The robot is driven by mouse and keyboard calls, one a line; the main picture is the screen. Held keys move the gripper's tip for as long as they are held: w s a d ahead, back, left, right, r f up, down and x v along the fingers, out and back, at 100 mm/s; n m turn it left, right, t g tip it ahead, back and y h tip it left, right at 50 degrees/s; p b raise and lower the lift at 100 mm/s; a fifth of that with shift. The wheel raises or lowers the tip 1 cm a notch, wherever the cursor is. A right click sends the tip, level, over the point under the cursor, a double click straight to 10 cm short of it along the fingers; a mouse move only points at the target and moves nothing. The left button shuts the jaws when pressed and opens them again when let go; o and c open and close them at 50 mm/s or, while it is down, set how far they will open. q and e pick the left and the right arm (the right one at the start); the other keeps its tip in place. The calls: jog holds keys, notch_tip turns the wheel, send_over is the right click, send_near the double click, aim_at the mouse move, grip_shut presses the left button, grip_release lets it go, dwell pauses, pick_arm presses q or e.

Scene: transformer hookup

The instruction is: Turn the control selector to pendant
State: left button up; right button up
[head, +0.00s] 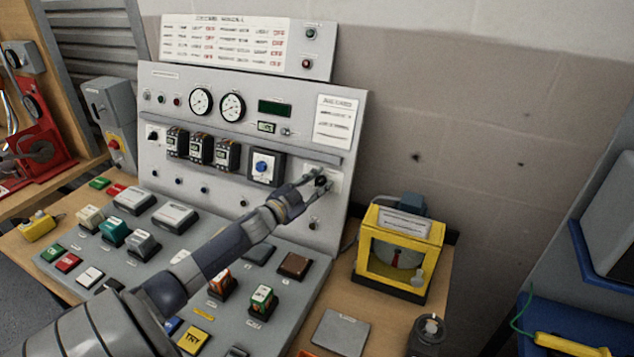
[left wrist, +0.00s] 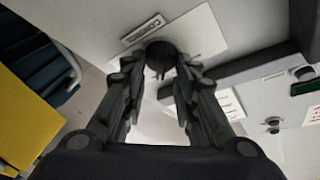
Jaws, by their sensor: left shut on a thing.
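The control selector is a round black knob (head: 321,181) on a pale plate at the lower right of the upright grey panel. In the left wrist view the knob (left wrist: 160,55) sits between my fingertips, on a white plate with a small label strip (left wrist: 143,28) beside it. The label is too blurred to read fully. My left gripper (head: 315,185) reaches across the desk from the lower left and is shut on the knob. Its fingers hide part of the knob, and I cannot tell which way it points. My right gripper is not in view.
Left of the knob on the panel are a blue knob (head: 262,167) and several black breakers (head: 200,150). A sloped desk with several buttons lies below my arm. A yellow-framed box (head: 398,252) stands on the wooden table to the right. The wall beyond is clear.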

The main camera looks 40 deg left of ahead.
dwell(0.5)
pick_arm(q)
jog(key=o, duration=1)
jog(key=shift+o, duration=0.2)
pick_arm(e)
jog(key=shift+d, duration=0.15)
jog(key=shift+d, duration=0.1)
pick_arm(q)
jog(key=shift+s, duration=0.1)
jog(key=shift+s+f, duration=0.15)
jog(key=shift+s, duration=0.45)
jog(key=s, duration=1)
jog(key=shift+s+d, duration=0.15)
jog(key=shift+s, duration=0.15)
